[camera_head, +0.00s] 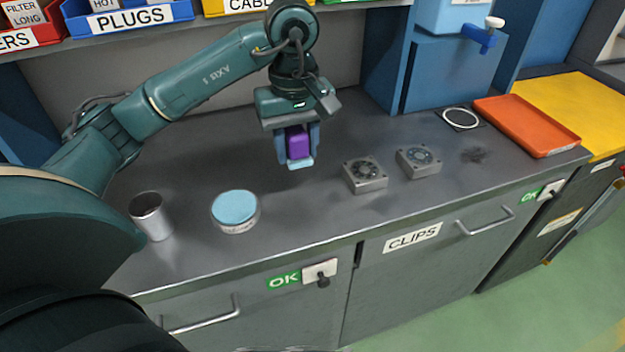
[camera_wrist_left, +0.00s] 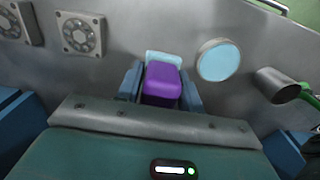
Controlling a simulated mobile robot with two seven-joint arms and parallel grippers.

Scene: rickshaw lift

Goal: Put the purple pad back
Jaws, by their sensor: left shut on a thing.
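The purple pad (camera_head: 298,142) is held between the fingers of my left gripper (camera_head: 297,152), above the dark worktop. It has a pale blue lower end that shows below the fingers. In the left wrist view the purple pad (camera_wrist_left: 162,84) sits between the two blue-grey fingers of my left gripper (camera_wrist_left: 160,88), with the light blue end pointing away. A round tin with a light blue top (camera_head: 235,208) stands on the worktop, left of and nearer than the gripper; it also shows in the left wrist view (camera_wrist_left: 218,61). My right gripper is not in view.
A metal cup (camera_head: 150,216) stands left of the tin. Two grey square blocks with round faces (camera_head: 365,175) (camera_head: 419,160) sit right of the gripper. Farther right are a white ring (camera_head: 461,118) and an orange tray (camera_head: 527,125). Bins line the back shelf. The worktop between tin and blocks is clear.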

